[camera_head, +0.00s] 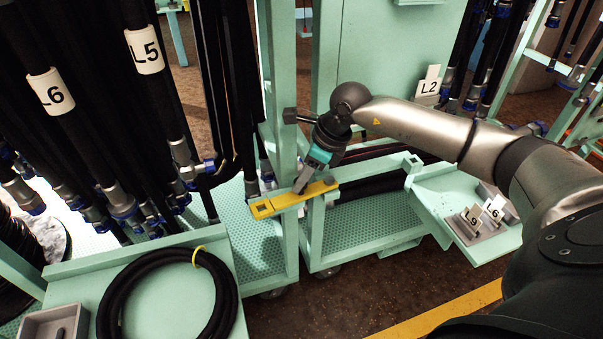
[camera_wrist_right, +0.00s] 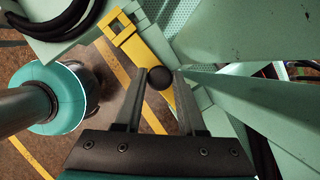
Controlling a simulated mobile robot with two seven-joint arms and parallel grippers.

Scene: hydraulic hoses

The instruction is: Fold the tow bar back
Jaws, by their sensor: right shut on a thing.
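The yellow tow bar (camera_head: 268,207) lies roughly level across the front of the green frame's upright post, its slotted end to the left. In the right wrist view the tow bar (camera_wrist_right: 143,50) runs from the slotted upper-left end down between my fingers. A round black knob (camera_wrist_right: 160,78) stands on it. My right gripper (camera_head: 302,187) reaches down to the bar from the upper right. In the wrist view my right gripper's fingers (camera_wrist_right: 161,76) sit on either side of the knob, shut on it. In the head view the knob is hidden. My left gripper is in neither view.
Black hoses with L5 (camera_head: 143,50) and L6 labels hang at the left. A coiled hose (camera_head: 230,295) lies on a green tray below. A green side tray (camera_head: 455,205) with label holders is at the right. Dark floor with a yellow stripe (camera_head: 440,312) is open in front.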

